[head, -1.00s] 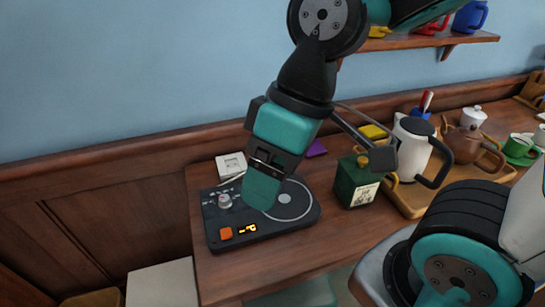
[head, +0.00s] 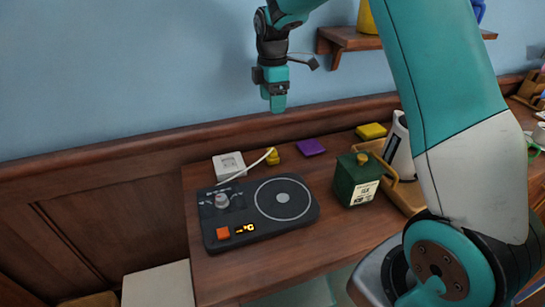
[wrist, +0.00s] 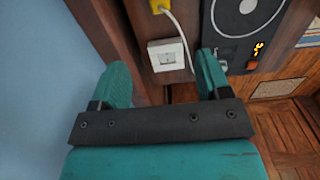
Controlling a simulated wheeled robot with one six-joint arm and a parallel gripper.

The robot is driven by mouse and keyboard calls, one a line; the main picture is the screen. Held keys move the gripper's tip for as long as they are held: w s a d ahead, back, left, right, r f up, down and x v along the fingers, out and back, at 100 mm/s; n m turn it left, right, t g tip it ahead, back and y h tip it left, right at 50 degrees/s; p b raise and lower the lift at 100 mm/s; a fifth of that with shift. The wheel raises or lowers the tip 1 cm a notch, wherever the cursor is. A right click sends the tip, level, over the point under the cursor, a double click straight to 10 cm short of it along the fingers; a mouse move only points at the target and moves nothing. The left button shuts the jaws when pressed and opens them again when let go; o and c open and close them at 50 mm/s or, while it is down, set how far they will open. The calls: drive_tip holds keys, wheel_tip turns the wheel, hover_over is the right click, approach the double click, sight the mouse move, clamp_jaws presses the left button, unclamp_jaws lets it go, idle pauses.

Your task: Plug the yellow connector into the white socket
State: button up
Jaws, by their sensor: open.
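The yellow connector (head: 272,156) lies on the wooden desk near its back edge, with a white cable running from it toward the black device. In the wrist view the connector (wrist: 160,6) is partly cut off at the top edge. The white socket (head: 229,165) is a square box on the desk, left of the connector and apart from it. In the wrist view the socket (wrist: 167,56) appears between my fingers, well below them. My gripper (head: 277,105) is open and empty, pointing down, high above the back of the desk.
A black device (head: 214,240) with a knob, round plate and orange display sits in front of the socket. A purple block (head: 311,147), a yellow block (head: 371,131) and a green canister (head: 357,182) stand to the right. A wall shelf (head: 350,40) is above right.

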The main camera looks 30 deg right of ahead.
drive_tip(key=shift+f, duration=0.1)
drive_tip(key=p, duration=0.1)
approach(272, 150)
wheel_tip(272, 150, down, 5)
drive_tip(key=shift+s+f, duration=0.1)
drive_tip(key=shift+f, duration=0.1)
drive_tip(key=shift+f+p, duration=0.85)
drive_tip(key=shift+f, duration=1.7)
drive_tip(key=c, duration=1)
